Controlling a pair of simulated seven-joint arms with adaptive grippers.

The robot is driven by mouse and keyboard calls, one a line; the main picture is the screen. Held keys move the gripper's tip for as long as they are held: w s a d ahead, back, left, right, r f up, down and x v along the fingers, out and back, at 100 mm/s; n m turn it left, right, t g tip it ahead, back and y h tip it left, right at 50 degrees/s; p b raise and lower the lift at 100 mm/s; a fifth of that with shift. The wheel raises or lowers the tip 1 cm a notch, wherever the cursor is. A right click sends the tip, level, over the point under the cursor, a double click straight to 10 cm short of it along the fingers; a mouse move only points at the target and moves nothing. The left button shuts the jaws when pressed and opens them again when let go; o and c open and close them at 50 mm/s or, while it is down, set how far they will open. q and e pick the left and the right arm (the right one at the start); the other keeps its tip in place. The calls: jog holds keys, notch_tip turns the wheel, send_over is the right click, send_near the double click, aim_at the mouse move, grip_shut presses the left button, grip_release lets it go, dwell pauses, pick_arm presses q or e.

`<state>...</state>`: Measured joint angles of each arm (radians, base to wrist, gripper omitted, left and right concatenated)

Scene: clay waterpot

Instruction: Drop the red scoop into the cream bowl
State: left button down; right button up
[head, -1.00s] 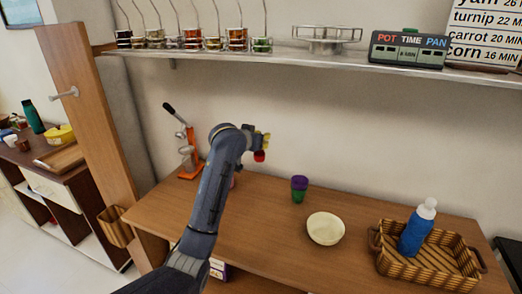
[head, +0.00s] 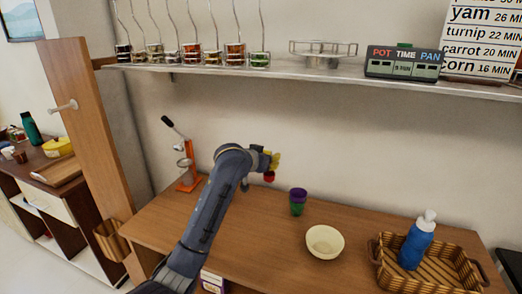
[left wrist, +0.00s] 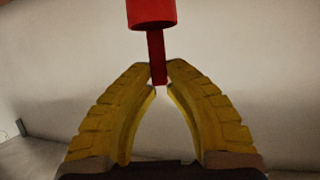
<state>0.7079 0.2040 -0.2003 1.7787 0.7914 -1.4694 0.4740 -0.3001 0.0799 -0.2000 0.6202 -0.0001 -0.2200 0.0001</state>
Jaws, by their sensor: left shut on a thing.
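The cream bowl (head: 325,242) stands on the wooden counter, right of the middle in the head view. My left gripper (head: 273,163) is above the counter, up and to the left of the bowl. Its yellow fingers are shut on the handle of the red scoop (head: 269,177), whose small cup hangs just below them. In the left wrist view the fingertips (left wrist: 160,82) pinch the handle end, and the red scoop's cup (left wrist: 151,12) is cut off at the top edge. My right gripper is not in view.
A purple and green cup stack (head: 298,201) stands left of the bowl, between it and my gripper. A wicker basket (head: 455,272) holding a blue bottle (head: 414,245) is to the right. An orange press (head: 187,178) stands at the left. A shelf (head: 300,79) runs above.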

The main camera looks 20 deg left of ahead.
pick_arm(q)
jog(key=s+d+f+m+g+h, duration=0.35)
jog(key=s+d, duration=0.25)
jog(key=d, duration=0.4)
jog(key=s+d+f+m+g+h, duration=0.2)
jog(key=s+d+f+m+h, duration=0.3)
jog(key=d, duration=0.6)
jog(key=shift+s+a+f+n+t+y, duration=0.1)
jog(key=shift+s+f+n+y, duration=0.15)
jog(key=shift+f, duration=0.35)
jog(key=shift+s+d+f+n+t+y, duration=0.15)
jog(key=shift+f+y, duration=0.1)
jog(key=shift+f, duration=0.4)
jog(key=shift+s+a+f+n+t+y, duration=0.15)
jog(key=shift+s+f+y, duration=0.1)
jog(key=shift+f, duration=0.35)
jog(key=c, duration=1.3)
grip_release()
jog(key=shift+c, duration=0.2)
jog(key=shift+a, duration=0.15)
jog(key=v, duration=1.1)
jog(key=shift+a+r, duration=0.25)
jog(key=shift+a, duration=0.05)
